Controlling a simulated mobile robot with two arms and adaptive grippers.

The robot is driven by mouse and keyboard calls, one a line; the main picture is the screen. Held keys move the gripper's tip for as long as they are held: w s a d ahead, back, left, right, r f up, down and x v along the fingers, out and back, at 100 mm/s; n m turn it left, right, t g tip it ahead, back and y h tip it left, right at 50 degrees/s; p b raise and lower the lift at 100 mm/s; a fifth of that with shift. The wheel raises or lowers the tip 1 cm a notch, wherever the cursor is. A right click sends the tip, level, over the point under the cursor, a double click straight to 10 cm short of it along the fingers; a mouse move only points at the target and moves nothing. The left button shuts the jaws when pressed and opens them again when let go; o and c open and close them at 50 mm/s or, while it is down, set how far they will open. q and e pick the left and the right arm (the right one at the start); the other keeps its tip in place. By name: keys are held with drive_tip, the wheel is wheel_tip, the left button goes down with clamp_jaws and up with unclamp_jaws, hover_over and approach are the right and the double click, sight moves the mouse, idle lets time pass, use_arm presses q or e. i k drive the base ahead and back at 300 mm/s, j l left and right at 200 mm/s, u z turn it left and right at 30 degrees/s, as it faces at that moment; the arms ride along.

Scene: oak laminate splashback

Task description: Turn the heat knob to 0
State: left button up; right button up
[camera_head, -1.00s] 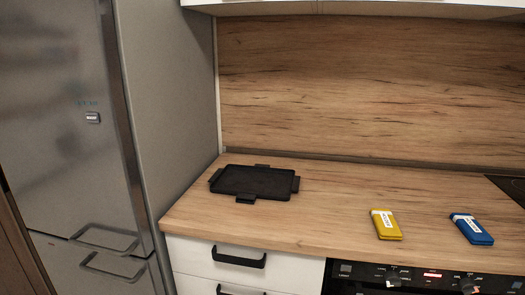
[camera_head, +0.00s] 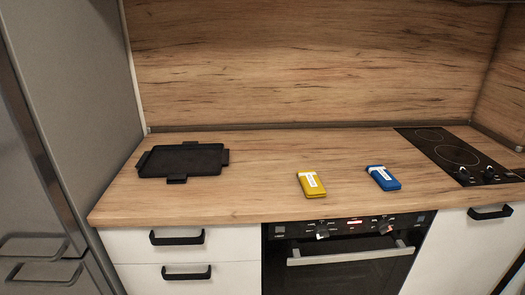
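The oven's black control panel (camera_head: 348,226) runs under the counter's front edge, with a left knob (camera_head: 322,232) and a right knob (camera_head: 386,227) on it. Small reddish-white displays or labels sit between and near the knobs. The markings are too small to read, so I cannot tell which knob is for heat or where it points. Two more dark knobs show at the front of the black cooktop: one on the left (camera_head: 464,175) and one on the right (camera_head: 488,175). Neither of my grippers is in view.
A yellow box (camera_head: 311,186) and a blue box (camera_head: 383,179) lie on the wooden counter (camera_head: 250,190) above the oven. A black griddle tray (camera_head: 185,160) lies at the left. The oven's bar handle (camera_head: 350,256) sticks out below the panel. A fridge stands far left.

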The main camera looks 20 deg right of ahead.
sight(383, 226)
drive_tip(key=z, duration=1.3)
